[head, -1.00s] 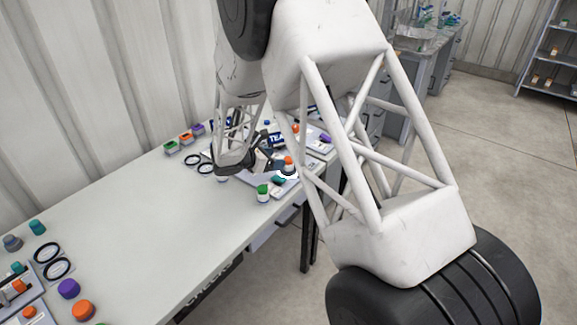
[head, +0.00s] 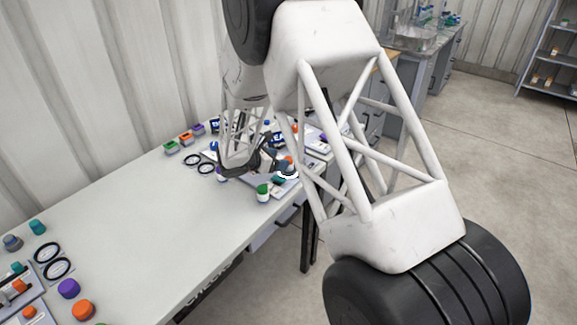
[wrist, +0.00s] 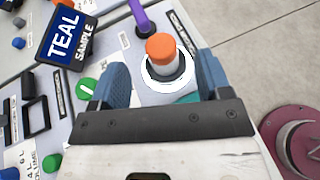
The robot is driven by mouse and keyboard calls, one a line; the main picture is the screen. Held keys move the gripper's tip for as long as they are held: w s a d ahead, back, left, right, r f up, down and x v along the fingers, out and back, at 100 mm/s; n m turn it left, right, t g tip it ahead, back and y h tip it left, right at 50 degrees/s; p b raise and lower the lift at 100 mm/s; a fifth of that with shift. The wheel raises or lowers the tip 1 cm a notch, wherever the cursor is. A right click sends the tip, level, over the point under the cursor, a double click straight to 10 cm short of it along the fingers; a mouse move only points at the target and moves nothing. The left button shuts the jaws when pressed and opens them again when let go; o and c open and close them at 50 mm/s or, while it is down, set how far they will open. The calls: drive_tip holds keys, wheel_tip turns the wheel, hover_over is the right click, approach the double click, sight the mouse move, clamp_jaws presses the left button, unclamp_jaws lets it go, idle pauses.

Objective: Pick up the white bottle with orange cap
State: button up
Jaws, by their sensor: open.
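In the wrist view my gripper (wrist: 162,66) is open, with one blue finger on each side of the bottle. Gaps show between the fingers and the bottle, so it appears not to be held.
A blue TEAL SAMPLE sign (wrist: 68,36) and a purple object (wrist: 139,16) are close by. The table's middle (head: 150,220) is clear. A maroon round object (wrist: 297,140) lies beyond the edge.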

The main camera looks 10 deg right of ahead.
drive_tip(key=shift+x, duration=2.6)
drive_tip(key=shift+f, duration=0.1)
drive_tip(key=c, duration=1.1)
